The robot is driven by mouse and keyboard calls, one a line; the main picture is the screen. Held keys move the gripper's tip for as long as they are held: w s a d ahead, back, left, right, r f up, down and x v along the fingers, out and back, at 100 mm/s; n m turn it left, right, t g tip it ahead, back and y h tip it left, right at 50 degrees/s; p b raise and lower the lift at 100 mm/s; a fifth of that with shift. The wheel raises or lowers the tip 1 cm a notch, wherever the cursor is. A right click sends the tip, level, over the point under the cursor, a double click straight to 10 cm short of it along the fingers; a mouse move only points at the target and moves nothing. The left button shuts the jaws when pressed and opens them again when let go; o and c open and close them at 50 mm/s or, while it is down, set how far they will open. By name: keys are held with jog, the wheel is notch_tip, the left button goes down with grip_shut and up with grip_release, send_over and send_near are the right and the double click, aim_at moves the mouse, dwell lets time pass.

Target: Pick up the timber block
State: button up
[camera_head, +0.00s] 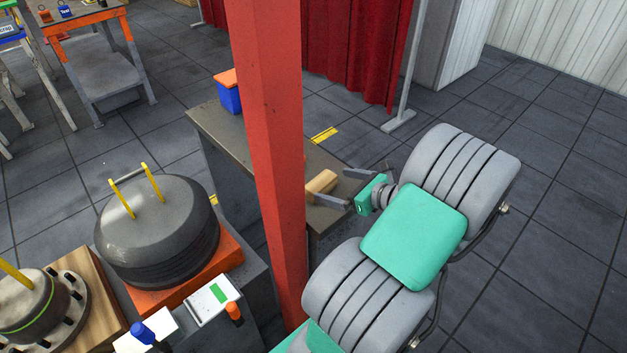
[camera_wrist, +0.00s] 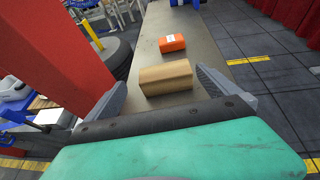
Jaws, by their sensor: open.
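The timber block (camera_head: 321,183) is a tan wooden piece lying on a narrow grey bench (camera_head: 226,130), partly hidden by the red post in the head view. It also shows in the wrist view (camera_wrist: 166,78), lying across the bench ahead of my gripper. My gripper (camera_head: 336,187) is open, with its fingers reaching toward the block from the right in the head view. In the wrist view the fingers (camera_wrist: 166,84) stand to the left and right of the block, with visible gaps. I cannot tell whether the fingertips reach past its near face.
A red post (camera_head: 272,150) stands close beside the bench and my arm. An orange-lidded blue bin (camera_head: 229,95) stands at the bench's far end. An orange box (camera_wrist: 172,43) lies beyond the block. A dark drum (camera_head: 157,235) is at left. Open floor lies right.

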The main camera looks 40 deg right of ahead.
aim_at(313, 180)
jog(key=x, duration=1)
jog(key=shift+d+f, duration=0.3)
jog(key=shift+f, duration=0.1)
jog(key=shift+c, duration=0.4)
jog(key=c, duration=1.5)
jog(key=shift+o, duration=0.2)
